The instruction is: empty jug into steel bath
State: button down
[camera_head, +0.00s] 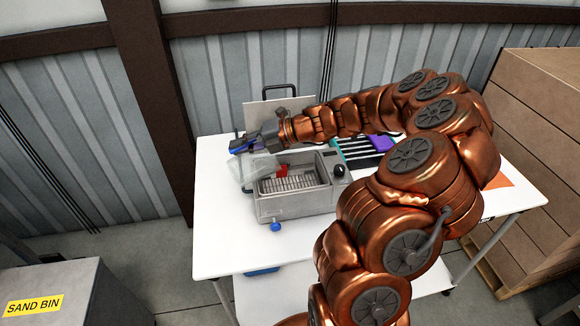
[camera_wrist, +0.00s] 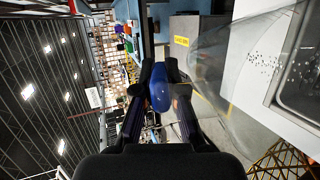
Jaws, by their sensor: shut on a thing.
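A clear jug (camera_head: 258,168) hangs at the left end of the grey steel bath (camera_head: 290,206), partly overlapping its rim in the head view. It looks tilted, but its see-through walls make the angle hard to judge. My gripper (camera_head: 252,143) is shut on the jug's blue handle, above the bath's back left corner. In the wrist view the blue handle (camera_wrist: 159,88) sits between my fingers, and the clear jug wall (camera_wrist: 215,65) spreads to the right. The bath (camera_wrist: 285,105) shows behind it. Small dark specks show through the jug; whether they are its contents I cannot tell.
The bath stands on a white table (camera_head: 222,235), with a blue knob (camera_head: 275,227) at its front. A purple item (camera_head: 382,143) lies right, partly behind my arm. Cartons (camera_head: 545,130) stand far right, a sand bin (camera_head: 70,290) front left.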

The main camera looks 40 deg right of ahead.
aim_at(229, 165)
jog(key=shift+a, duration=0.1)
jog(key=shift+w+a+g+h, duration=0.1)
jog(key=shift+a+g+h, duration=0.2)
jog(key=shift+a+h, duration=0.3)
jog(key=shift+w+a+f+n+g+h, duration=0.15)
jog(key=shift+a+n+h, duration=0.1)
jog(key=shift+a+h, duration=0.15)
jog(key=shift+w+a+f+n+g+h, duration=0.15)
jog(key=shift+a+n+h, duration=0.15)
jog(key=shift+h, duration=0.2)
jog(key=shift+a+r+g+h, duration=0.3)
jog(key=shift+a+r+h, duration=0.15)
jog(key=shift+h, duration=0.35)
jog(key=w+a+f+n+g+h, duration=0.1)
jog(key=a+f+n+g+h, duration=0.1)
jog(key=a+f+h, duration=0.3)
jog(key=shift+w+a+f+h, duration=0.3)
jog(key=shift+f+h, duration=0.35)
jog(key=shift+h, duration=0.65)
jog(key=shift+a+f, duration=0.1)
jog(key=shift+f, duration=0.15)
jog(key=shift+a+f+h, duration=0.2)
jog(key=shift+f+h, duration=0.1)
jog(key=shift+f, duration=0.05)
dwell(1.0)
